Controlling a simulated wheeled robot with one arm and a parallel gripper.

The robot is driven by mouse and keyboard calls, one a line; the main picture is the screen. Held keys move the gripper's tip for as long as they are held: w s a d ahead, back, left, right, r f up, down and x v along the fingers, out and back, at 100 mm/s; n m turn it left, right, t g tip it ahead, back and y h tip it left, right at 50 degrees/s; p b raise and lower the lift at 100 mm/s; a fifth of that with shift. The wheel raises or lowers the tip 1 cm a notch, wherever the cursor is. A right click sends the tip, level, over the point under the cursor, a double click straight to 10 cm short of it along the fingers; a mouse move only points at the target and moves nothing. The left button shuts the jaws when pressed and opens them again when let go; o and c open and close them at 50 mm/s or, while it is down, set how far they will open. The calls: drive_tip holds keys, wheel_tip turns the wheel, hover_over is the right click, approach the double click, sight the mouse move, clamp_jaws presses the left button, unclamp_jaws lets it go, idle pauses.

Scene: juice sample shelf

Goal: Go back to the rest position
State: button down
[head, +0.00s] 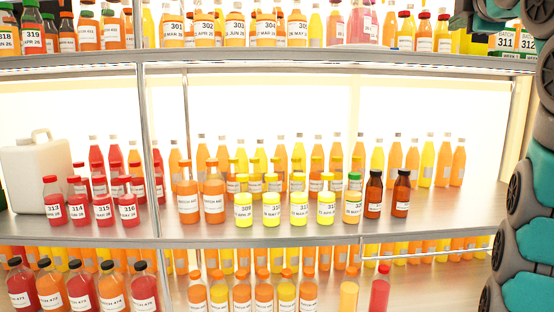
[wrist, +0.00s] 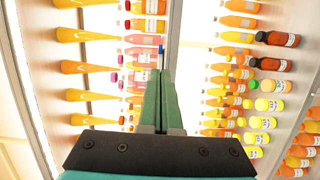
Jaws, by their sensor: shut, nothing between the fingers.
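My gripper (wrist: 162,75) shows in the wrist view with its two green fingers together and nothing between them. The fingers point toward the shelf, with bottles on both sides of them in the picture. No fingertip touches a bottle that I can make out. In the head view my arm runs up the right edge, and the gripper itself is not clearly visible there. The middle shelf (head: 290,232) holds yellow juice bottles (head: 299,208), red-capped bottles (head: 103,209) and two dark brown bottles (head: 373,195).
The upper shelf (head: 270,60) carries numbered orange bottles (head: 235,30) and pink bottles (head: 359,25). A white jug (head: 35,170) stands at the left. A metal post (head: 145,130) rises at left of centre. The lower shelf holds more bottles (head: 264,292). The middle shelf is bare at its right front.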

drive_tip(key=w+a+f+m+g+y+p, duration=0.1)
drive_tip(key=w+a+f+m+g, duration=0.2)
drive_tip(key=f, duration=0.4)
drive_tip(key=w+a+f+m+g+y+p, duration=0.1)
drive_tip(key=w+a+f+m+g+y, duration=0.1)
drive_tip(key=w+f+m+g, duration=0.3)
drive_tip(key=s+a+f+m+g, duration=0.1)
drive_tip(key=s+a+f, duration=0.25)
drive_tip(key=f, duration=0.45)
drive_tip(key=s+a+f+m+g, duration=0.2)
drive_tip(key=s+f, duration=0.2)
drive_tip(key=f, duration=0.5)
drive_tip(key=s+a+f+m+g+p, duration=0.1)
drive_tip(key=s+a+f+g, duration=0.1)
drive_tip(key=s+f, duration=0.8)
drive_tip(key=s+a+f+m+g+p, duration=0.1)
drive_tip(key=s+a+f+m+g, duration=0.1)
drive_tip(key=s+f, duration=0.8)
drive_tip(key=s+a+f+m+g+p, duration=0.1)
drive_tip(key=s+a+f+g, duration=0.2)
drive_tip(key=s+f, duration=0.7)
drive_tip(key=s+g, duration=0.1)
drive_tip(key=s, duration=0.3)
drive_tip(key=shift+s, duration=0.25)
